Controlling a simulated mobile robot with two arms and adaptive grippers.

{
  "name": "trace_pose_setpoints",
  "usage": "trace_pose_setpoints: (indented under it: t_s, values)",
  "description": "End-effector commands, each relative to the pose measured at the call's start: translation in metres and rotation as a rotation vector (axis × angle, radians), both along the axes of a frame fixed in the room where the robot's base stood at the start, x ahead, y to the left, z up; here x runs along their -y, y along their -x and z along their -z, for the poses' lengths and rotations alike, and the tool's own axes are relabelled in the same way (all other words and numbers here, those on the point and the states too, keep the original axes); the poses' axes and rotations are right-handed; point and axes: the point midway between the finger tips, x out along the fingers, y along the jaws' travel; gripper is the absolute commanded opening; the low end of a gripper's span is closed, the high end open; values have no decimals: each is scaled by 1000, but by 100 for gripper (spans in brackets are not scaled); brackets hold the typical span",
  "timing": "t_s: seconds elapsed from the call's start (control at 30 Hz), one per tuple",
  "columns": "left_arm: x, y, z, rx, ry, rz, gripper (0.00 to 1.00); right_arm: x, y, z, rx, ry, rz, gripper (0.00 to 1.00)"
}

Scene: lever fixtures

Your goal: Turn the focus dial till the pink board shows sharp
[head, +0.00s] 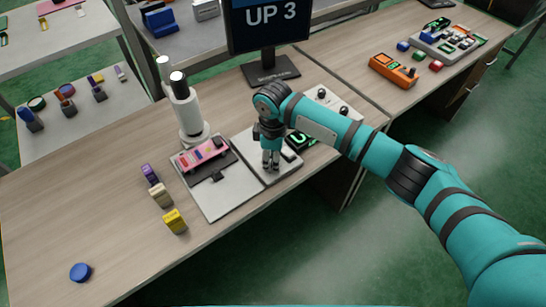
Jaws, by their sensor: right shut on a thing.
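The pink board (207,150) lies on a dark stage on a light grey plate, at the foot of a white microscope (185,105). My right gripper (270,164) points down over the grey panel (283,174) right of that plate. Its fingers are shut on the focus dial, which is mostly hidden by the gripper. A small display with green marks (299,140) sits beside it, partly covered by my arm. The monitor (266,15) behind reads "UP 3", with its top cut off. My left gripper is not in view.
Purple, beige and yellow blocks (174,221) stand left of the plate. A blue round piece (80,272) lies at front left. An orange device (393,70) and a keyed grey box (446,42) are far right. The wooden bench's (120,235) front left is mostly clear.

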Motion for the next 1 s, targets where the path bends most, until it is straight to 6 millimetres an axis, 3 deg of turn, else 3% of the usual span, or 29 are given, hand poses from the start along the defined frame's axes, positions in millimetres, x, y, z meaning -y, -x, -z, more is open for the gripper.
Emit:
trace_pose_setpoints:
  t_s: [0.37, 1.0]
  values:
    - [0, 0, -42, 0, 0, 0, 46, -1, 2, -7, -4, -1, 209, 0]
    - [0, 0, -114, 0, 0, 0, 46, -4, 5, -5, -5, 0, 816, 0]
